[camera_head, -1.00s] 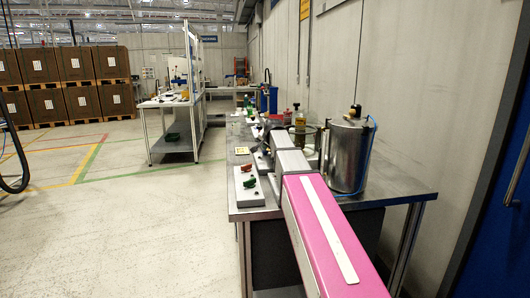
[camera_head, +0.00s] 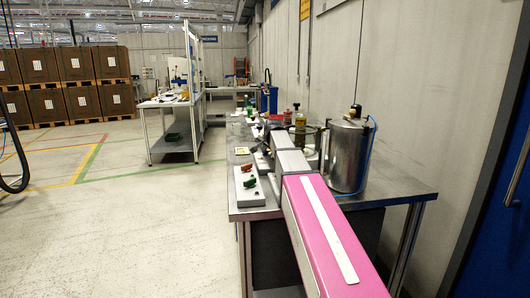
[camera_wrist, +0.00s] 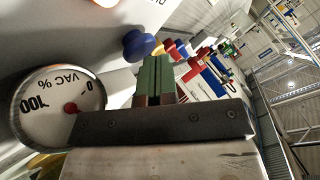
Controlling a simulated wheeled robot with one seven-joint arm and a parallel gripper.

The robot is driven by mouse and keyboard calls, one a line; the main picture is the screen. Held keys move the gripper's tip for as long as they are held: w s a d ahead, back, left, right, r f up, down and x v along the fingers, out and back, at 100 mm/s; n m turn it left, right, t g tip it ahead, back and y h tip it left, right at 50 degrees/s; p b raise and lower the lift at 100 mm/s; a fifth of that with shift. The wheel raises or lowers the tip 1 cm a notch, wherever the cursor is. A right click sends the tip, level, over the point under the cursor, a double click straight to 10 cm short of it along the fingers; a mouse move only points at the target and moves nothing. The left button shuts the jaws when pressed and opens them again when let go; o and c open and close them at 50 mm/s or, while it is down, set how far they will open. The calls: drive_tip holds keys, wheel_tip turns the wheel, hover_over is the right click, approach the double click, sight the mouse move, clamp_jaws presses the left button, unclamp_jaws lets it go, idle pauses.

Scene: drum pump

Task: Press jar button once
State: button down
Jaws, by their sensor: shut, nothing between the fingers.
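In the wrist view my gripper (camera_wrist: 155,63) is shut and empty, its green fingertips together. A blue round button (camera_wrist: 138,45) on a pale panel lies just to the left of and beyond the fingertips. I cannot tell whether they touch. A round white gauge (camera_wrist: 58,103) marked "VAC %" stands to the left of the fingers, its face turned on its side. Several red, yellow and blue parts (camera_wrist: 187,50) lie beyond. Which of these is the jar button cannot be told. In the head view my gripper is hidden behind my pink arm.
A metal canister (camera_head: 348,157) with a blue hose stands on the bench (camera_head: 400,186), right of my arm. A grey box with red and green switches (camera_head: 249,182) sits at the bench's left edge. Bottles (camera_head: 299,124) stand farther back.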

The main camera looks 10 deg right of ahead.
drive_tip(key=shift+s+d+r, duration=0.25)
drive_tip(key=shift+d+r, duration=0.05)
drive_tip(key=shift+d, duration=0.2)
drive_tip(key=shift+w+r, duration=0.1)
drive_tip(key=shift+r, duration=0.05)
drive_tip(key=shift+a+r, duration=0.15)
drive_tip(key=shift+r, duration=0.4)
drive_tip(key=shift+a+r, duration=0.1)
drive_tip(key=shift+r, duration=1.9)
